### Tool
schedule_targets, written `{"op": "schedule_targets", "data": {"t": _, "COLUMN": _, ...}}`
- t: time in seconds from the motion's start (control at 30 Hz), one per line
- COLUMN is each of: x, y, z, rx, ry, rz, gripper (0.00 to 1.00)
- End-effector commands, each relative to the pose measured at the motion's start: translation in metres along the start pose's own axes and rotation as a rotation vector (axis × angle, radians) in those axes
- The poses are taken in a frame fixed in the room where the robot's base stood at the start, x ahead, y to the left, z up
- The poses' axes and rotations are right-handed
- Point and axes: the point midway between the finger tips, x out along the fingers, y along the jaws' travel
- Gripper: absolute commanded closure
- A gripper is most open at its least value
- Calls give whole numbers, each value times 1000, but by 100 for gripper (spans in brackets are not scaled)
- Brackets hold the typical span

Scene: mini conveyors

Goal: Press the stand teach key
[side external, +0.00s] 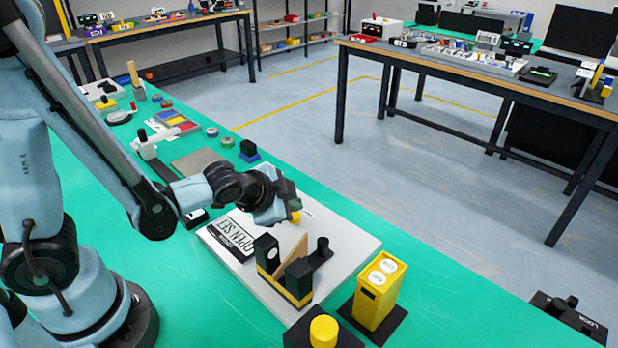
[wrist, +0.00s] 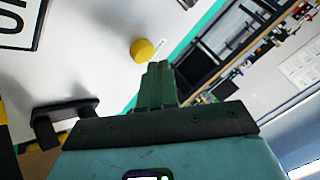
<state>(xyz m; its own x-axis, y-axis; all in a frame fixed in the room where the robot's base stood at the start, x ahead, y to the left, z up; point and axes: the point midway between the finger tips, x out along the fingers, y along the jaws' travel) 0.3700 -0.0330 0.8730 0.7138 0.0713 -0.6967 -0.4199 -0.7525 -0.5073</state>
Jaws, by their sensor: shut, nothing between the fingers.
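A small round yellow button (side external: 296,217) sits on the white board (side external: 350,243) near its far edge, with a small label beside it that I cannot read. I cannot confirm from lettering that it is the teach key. My gripper (side external: 284,201) is above the board, close to this button and partly in front of it in the side view. In the wrist view, the button (wrist: 142,50) lies just beyond and left of my gripper's fingertips (wrist: 158,68). The fingers are together and empty. A gap shows between tips and button there; contact is not visible.
On the board stand a black-and-yellow holder (side external: 268,280) with a wooden piece and an "OPEN SET" plate (side external: 238,236). In front are a yellow box (side external: 368,309) with two white discs and another yellow button (side external: 323,331) on a black base. Green table (side external: 440,300) is clear to the right.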

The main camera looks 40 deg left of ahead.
Motion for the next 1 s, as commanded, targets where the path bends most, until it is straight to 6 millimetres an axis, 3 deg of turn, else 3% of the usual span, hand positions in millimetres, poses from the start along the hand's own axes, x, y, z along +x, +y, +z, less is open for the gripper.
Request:
{"op": "schedule_targets", "data": {"t": 0.47, "x": -5, "y": -4, "z": -4, "rx": 0, "ry": 0, "rz": 0, "gripper": 100}}
{"op": "schedule_targets", "data": {"t": 1.0, "x": -36, "y": -26, "z": -26, "rx": 0, "ry": 0, "rz": 0, "gripper": 100}}
